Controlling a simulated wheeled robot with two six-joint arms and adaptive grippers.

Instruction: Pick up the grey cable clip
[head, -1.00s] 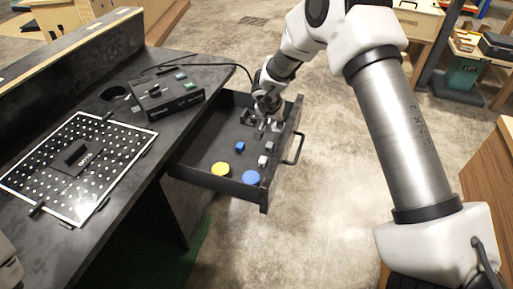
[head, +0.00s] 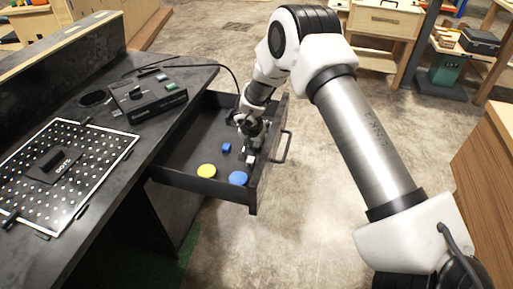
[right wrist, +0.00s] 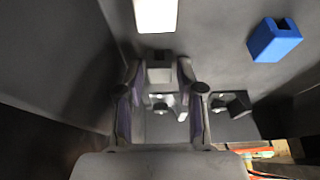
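The grey cable clip (right wrist: 160,71) lies on the drawer floor in the right wrist view, between the fingertips of my right gripper (right wrist: 158,78). The fingers stand apart on either side of it, with a narrow gap seeming to show at each side. In the head view my right gripper (head: 250,138) reaches down into the open drawer and largely hides the clip. My left gripper is in no view.
A white block (right wrist: 155,14) lies just beyond the clip, and a blue block (right wrist: 274,40) lies to the right. A yellow disc (head: 206,171) and a blue disc (head: 238,178) lie near the drawer's front. Dark parts (right wrist: 238,104) lie near my fingers. The drawer wall (head: 200,185) bounds the space.

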